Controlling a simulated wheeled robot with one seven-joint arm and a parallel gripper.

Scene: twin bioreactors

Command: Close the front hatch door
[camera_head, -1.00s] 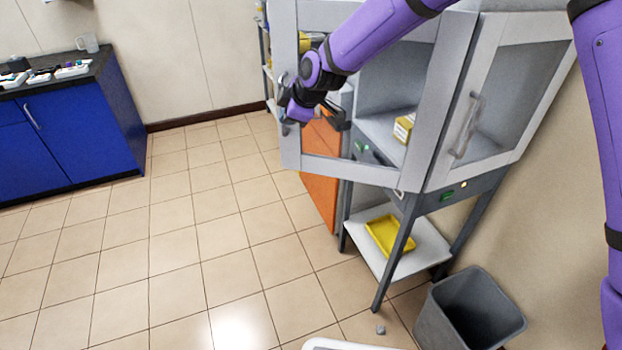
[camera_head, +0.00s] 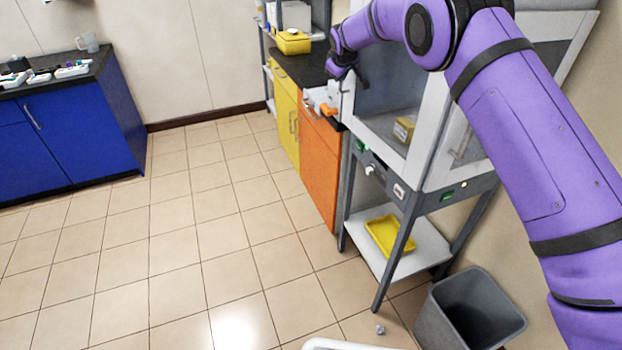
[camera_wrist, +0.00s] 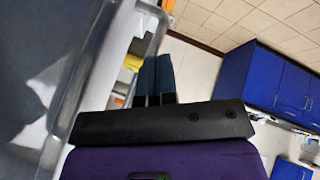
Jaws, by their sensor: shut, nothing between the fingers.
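The hatch (camera_head: 437,110) is a grey-white cabinet with windows on a stand. Its door (camera_head: 347,103) has a pale frame and now lies along the cabinet's left-hand face; I cannot tell whether it is fully flush. A pale frame edge (camera_wrist: 88,72) and grey pane also fill the left of the wrist view. My gripper (camera_head: 357,76) is at the upper part of the door's far edge, partly hidden by my wrist. In the wrist view my fingers (camera_wrist: 156,78) are together and empty, beside the frame; contact is unclear.
Orange and yellow cabinets (camera_head: 318,175) stand just behind the hatch. A yellow tray (camera_head: 385,236) is on the stand's lower shelf, and a grey bin (camera_head: 430,315) is near its right leg. A blue cabinet (camera_head: 80,140) is at the left. The tiled floor between is open.

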